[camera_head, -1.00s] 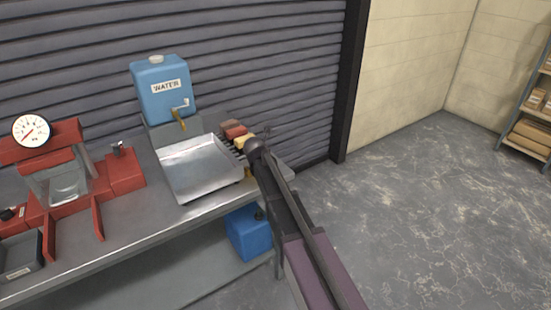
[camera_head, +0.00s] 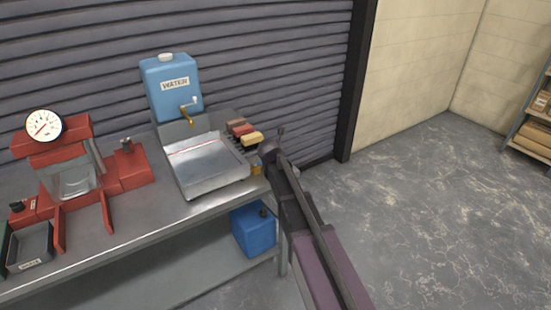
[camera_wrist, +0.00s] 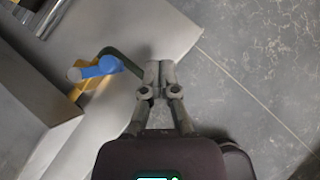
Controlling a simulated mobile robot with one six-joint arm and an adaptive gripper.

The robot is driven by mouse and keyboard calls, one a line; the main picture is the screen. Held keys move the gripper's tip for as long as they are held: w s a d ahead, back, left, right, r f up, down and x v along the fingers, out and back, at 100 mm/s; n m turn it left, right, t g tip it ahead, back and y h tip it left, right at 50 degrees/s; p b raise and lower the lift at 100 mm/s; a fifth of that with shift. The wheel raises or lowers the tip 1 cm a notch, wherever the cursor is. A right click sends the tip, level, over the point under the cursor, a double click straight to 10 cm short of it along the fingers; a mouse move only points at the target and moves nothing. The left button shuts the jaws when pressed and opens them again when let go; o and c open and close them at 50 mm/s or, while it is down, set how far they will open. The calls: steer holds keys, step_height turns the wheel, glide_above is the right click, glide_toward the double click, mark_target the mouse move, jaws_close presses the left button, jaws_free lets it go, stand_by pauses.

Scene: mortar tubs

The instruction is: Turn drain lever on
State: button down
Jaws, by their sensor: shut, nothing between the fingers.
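The drain lever (camera_wrist: 95,68) shows in the wrist view as a short blue handle with a paler rounded end. It sits over a yellow-orange valve part (camera_wrist: 75,94), with a dark green curved piece running from it toward my fingers. My gripper (camera_wrist: 158,66) is shut and empty, just to the right of the lever, with a small gap in the picture between fingertips and handle. In the head view a small orange part (camera_head: 257,169) shows at the tray's right side; my arm hides the fingers there.
A metal tray (camera_head: 213,187) stands on the metal bench (camera_head: 150,222), below a blue water tank (camera_head: 172,88). Several coloured blocks (camera_head: 240,129) lie to its right. A red press with a gauge (camera_head: 44,126) stands at left. A blue container (camera_head: 253,232) is under the bench; the floor at right is clear.

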steer(key=s+d+r+p, duration=0.3)
steer(key=s+r+p, duration=0.2)
steer(key=r, duration=0.1)
steer(key=shift+s+r+p, duration=0.15)
steer(key=shift+r+p, duration=0.05)
steer(key=shift+p, duration=0.15)
stand_by(0.5)
steer(key=s+d+f+m+g+y, duration=0.1)
steer(key=s+m+g, duration=0.1)
steer(key=s+m, duration=0.6)
steer(key=s+d+f+m+g+y, duration=0.1)
steer(key=s+d+f+m+g, duration=0.1)
steer(key=s+m, duration=0.7)
steer(key=s+d+f+m+g+y, duration=0.1)
steer(key=s+m+g, duration=0.3)
steer(key=s+m, duration=0.4)
steer(key=shift+s+d+f+m, duration=0.25)
steer(key=shift+f+m, duration=0.3)
steer(key=shift+m, duration=2.85)
